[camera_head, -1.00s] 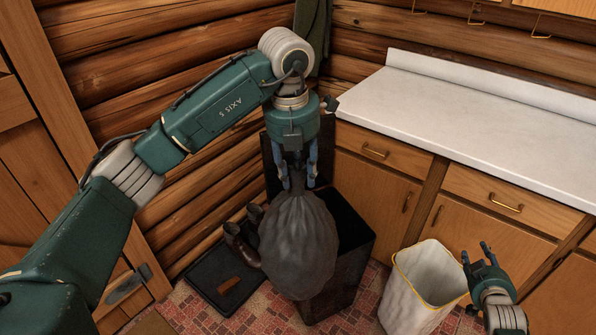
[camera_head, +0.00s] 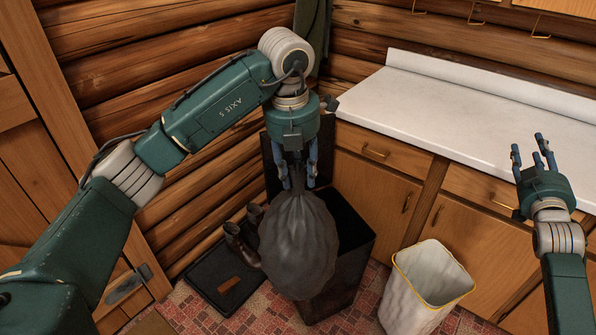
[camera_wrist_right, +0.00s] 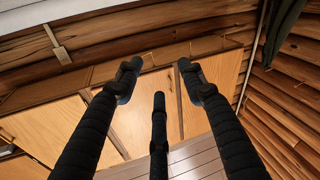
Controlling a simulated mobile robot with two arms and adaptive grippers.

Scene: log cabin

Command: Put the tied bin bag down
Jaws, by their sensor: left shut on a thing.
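The tied bin bag (camera_head: 298,245) is dark grey and full, with its gathered neck at the top. My left gripper (camera_head: 298,180) is shut on the neck, and the bag hangs upright below it. The bag is in front of a dark open box (camera_head: 345,265) and covers part of it; I cannot tell whether they touch. My right gripper (camera_head: 535,150) is open and empty, raised in front of the counter at the right. Its spread fingers also show in the right wrist view (camera_wrist_right: 155,95), with nothing between them.
A white bin (camera_head: 425,285) with a yellow rim stands open on the patterned floor. Log walls close the corner.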

